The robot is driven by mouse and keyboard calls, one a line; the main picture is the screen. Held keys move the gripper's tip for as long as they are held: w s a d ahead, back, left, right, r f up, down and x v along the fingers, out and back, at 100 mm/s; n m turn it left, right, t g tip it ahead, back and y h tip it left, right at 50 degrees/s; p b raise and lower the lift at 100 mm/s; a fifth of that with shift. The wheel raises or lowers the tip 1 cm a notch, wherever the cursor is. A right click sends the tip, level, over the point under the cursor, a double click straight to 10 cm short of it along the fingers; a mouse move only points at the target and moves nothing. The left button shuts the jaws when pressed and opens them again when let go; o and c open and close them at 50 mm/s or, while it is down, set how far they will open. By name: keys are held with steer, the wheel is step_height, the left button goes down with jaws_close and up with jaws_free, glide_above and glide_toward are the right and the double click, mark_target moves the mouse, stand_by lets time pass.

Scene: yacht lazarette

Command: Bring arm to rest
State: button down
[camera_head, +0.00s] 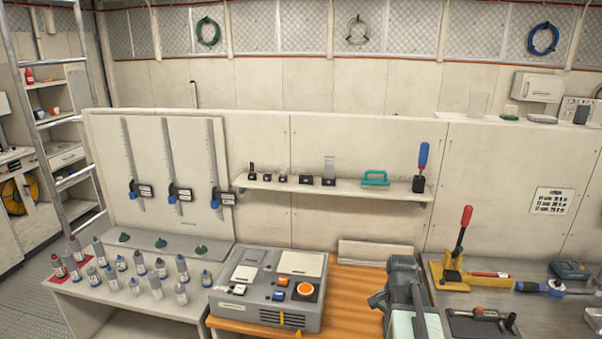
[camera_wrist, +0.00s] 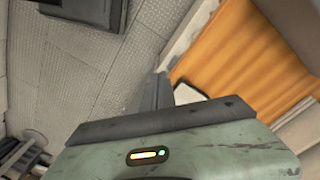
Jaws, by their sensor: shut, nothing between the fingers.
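My gripper (camera_wrist: 158,88) shows in the wrist view as dark, narrow fingers pressed together beyond a dark bar and a worn green housing. It is shut and empty. Tiled floor lies to its left and an orange wooden surface (camera_wrist: 240,50) to its right. In the head view, my arm (camera_head: 403,285) stands folded at the lower middle, in front of the bench. The fingertips cannot be made out in that view.
A grey control box (camera_head: 262,315) with an orange button stands left of my arm. Several small bottles (camera_head: 155,285) fill the left bench. A red-handled lever tool (camera_head: 462,240) stands close on the right. A shelf (camera_head: 340,190) runs along the wall behind.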

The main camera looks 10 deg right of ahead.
steer(key=s+a+f+n+b, duration=0.1)
steer(key=a+n, duration=1.1)
steer(key=a, duration=0.6)
steer(key=shift+a+f, duration=0.25)
steer(key=shift+s+d, duration=0.1)
